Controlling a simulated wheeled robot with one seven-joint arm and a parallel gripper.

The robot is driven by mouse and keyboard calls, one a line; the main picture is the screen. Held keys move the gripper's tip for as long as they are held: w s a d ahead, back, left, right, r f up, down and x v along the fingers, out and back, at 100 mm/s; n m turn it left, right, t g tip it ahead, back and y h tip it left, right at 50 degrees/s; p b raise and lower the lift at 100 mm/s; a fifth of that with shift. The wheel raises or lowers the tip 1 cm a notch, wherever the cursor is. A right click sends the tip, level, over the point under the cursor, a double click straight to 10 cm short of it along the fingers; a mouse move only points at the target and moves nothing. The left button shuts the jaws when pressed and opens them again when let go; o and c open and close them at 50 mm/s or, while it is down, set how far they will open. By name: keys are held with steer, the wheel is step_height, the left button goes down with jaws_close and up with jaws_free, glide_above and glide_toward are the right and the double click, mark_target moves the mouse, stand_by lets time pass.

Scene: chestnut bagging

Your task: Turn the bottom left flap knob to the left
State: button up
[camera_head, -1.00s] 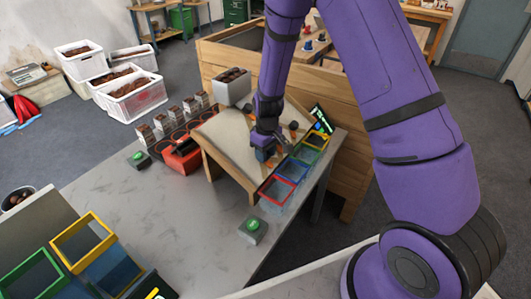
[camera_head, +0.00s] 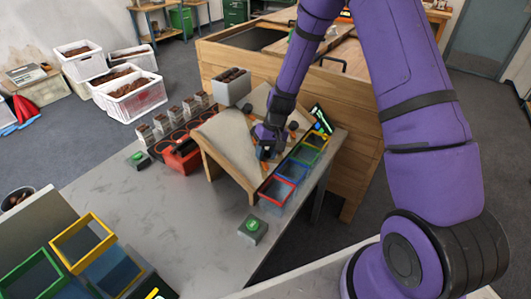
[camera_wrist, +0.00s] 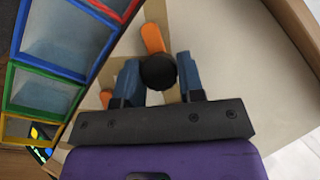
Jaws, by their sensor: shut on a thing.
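My gripper (camera_wrist: 159,78) is shut on a round black knob (camera_wrist: 158,72), with one blue finger on each side of it. An orange flap (camera_wrist: 152,38) sticks out from the knob toward the top of the wrist view. In the head view my gripper (camera_head: 267,151) is low over the sloping beige board (camera_head: 227,142), near its edge by the coloured bins, and hides the held knob. Another orange piece (camera_wrist: 106,97) shows left of the fingers in the wrist view.
Red, blue, green and yellow framed bins (camera_head: 276,190) line the board's lower edge. A grey hopper (camera_head: 231,88) stands at its upper end. A red tray (camera_head: 181,155) and several small boxes stand left. The grey table front (camera_head: 165,220) is mostly clear around a green button (camera_head: 252,227).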

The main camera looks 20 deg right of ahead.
steer(key=shift+d+m+y, duration=0.1)
steer(key=shift+m+y, duration=0.2)
steer(key=shift+m, duration=0.3)
steer(key=o, duration=0.9)
steer(key=shift+r, duration=0.1)
steer(key=v, duration=1)
steer(key=shift+d+r, duration=0.2)
steer(key=shift+r, duration=0.05)
